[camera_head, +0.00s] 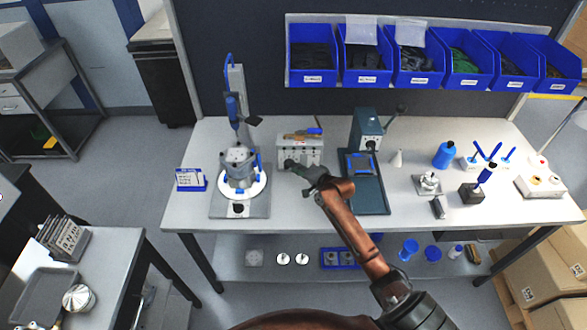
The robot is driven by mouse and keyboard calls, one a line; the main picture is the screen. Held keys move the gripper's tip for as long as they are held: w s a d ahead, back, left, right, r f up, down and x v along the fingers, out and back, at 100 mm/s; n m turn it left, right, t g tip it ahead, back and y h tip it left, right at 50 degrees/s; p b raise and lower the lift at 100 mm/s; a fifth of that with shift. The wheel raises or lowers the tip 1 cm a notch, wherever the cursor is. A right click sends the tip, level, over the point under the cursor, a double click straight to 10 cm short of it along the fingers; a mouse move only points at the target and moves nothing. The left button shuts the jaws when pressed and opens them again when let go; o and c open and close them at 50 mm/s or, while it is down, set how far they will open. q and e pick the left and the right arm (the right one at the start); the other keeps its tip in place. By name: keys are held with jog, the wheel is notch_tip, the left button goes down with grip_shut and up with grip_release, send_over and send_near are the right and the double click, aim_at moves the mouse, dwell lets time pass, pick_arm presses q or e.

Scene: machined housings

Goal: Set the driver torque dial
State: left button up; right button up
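A light grey control box (312,149) with a row of small fittings on its front stands at the back of the white bench; which fitting is the torque dial is too small to tell. My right gripper (293,165) is at the lower left of its front face, and its fingers hide part of that face. I cannot tell whether the fingers touch it, or whether they are open or shut. A blue driver (232,110) hangs upright on a stand left of the box, above a grey machined housing (239,165) on a round white plate. My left gripper is not in view.
A dark green press (366,130) with a tray stands just right of the box, close to my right arm. A small blue-framed sign (190,179) is at the left. Blue bins (313,56) hang above the back. The bench front (300,215) is mostly clear.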

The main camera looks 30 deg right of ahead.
jog(key=shift+w+f, duration=0.15)
grip_shut()
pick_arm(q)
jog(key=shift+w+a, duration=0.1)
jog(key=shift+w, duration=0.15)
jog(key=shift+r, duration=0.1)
